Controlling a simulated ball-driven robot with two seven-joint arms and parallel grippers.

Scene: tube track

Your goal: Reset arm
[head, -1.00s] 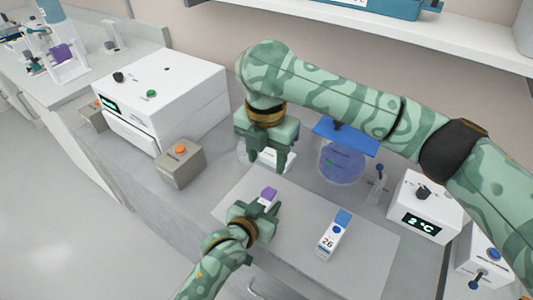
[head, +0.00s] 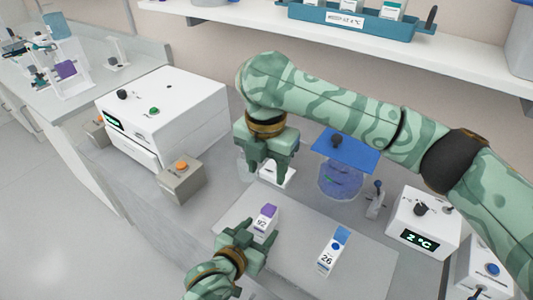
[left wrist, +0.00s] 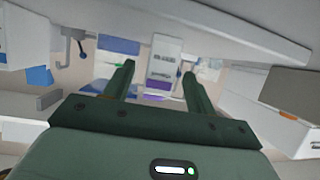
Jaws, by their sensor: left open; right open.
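My left gripper (head: 256,240) is the lower one in the head view. It is open and empty, just in front of a small white box with a purple top (head: 265,217) on the pale mat (head: 300,245). In the left wrist view my left gripper (left wrist: 158,82) shows both fingers spread, with the purple-marked white box (left wrist: 163,68) beyond and between them. My right gripper (head: 267,175) hangs fingers-down above the bench behind the mat. It is open, and a clear and white item (head: 275,178) partly shows behind its fingers.
A white box with a blue top (head: 333,250) stands on the mat to the right. A blue-lidded tub (head: 341,178), a unit reading 2 °C (head: 425,225), a large white machine (head: 165,110) and a grey box with an orange button (head: 181,178) surround it. A shelf (head: 340,40) runs above.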

